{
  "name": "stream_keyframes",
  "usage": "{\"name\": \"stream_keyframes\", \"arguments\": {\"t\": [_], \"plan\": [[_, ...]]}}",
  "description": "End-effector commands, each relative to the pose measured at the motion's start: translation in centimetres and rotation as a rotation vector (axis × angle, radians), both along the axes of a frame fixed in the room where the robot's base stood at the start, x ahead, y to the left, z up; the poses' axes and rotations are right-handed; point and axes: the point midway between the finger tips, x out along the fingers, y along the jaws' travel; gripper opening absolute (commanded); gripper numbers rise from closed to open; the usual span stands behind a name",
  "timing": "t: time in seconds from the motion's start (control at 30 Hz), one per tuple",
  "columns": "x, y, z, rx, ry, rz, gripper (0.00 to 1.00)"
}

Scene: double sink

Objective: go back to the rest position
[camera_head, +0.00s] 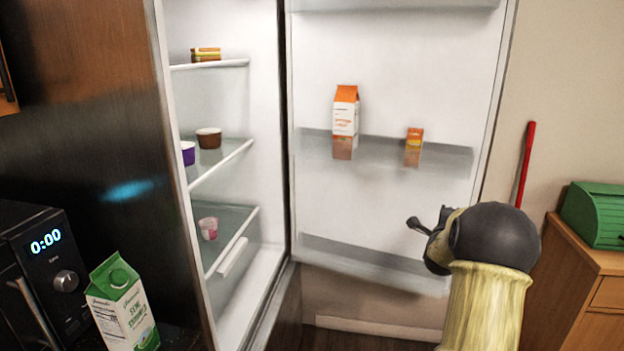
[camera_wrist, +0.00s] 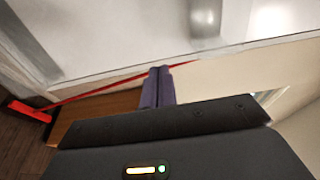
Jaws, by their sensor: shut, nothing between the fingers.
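My gripper (camera_head: 413,223) is in front of the open fridge door's inner side in the head view, apart from the cartons. In the wrist view its two fingers (camera_wrist: 158,86) lie together, shut and empty. My arm's black and yellow links hide part of the lower door shelf. The open fridge door (camera_head: 400,60) fills the middle of the head view. A white and orange carton (camera_head: 345,115) and a small orange carton (camera_head: 414,143) stand on its middle shelf.
A green-white carton (camera_head: 122,305) stands beside a black microwave (camera_head: 60,275) at lower left. The fridge interior holds a brown tub (camera_head: 209,138) and a small cup (camera_head: 208,228). A wooden cabinet (camera_head: 590,300) with a green box (camera_head: 598,215) and a red stick (camera_head: 526,160) are right.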

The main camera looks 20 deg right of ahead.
Motion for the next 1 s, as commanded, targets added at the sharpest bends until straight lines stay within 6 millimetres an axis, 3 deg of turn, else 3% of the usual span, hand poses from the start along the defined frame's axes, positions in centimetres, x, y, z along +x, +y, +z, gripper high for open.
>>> {"name": "stream_keyframes", "arguments": {"t": [0.17,0.27,0.47,0.57,0.7,0.83,1.0], "plan": [[0.6,2.5,-0.5,-0.015,0.082,0.047,0.0],[1.2,6.6,-1.6,-0.051,0.224,0.129,0.0],[-0.2,18.0,-5.2,-0.195,0.626,0.401,0.0],[-2.4,23.4,-7.1,-0.289,0.817,0.556,0.0],[-7.2,30.2,-9.6,-0.439,1.062,0.797,0.0],[-12.5,35.1,-11.5,-0.586,1.252,1.022,0.0],[-18.7,38.9,-13.1,-0.741,1.415,1.265,0.0]]}}
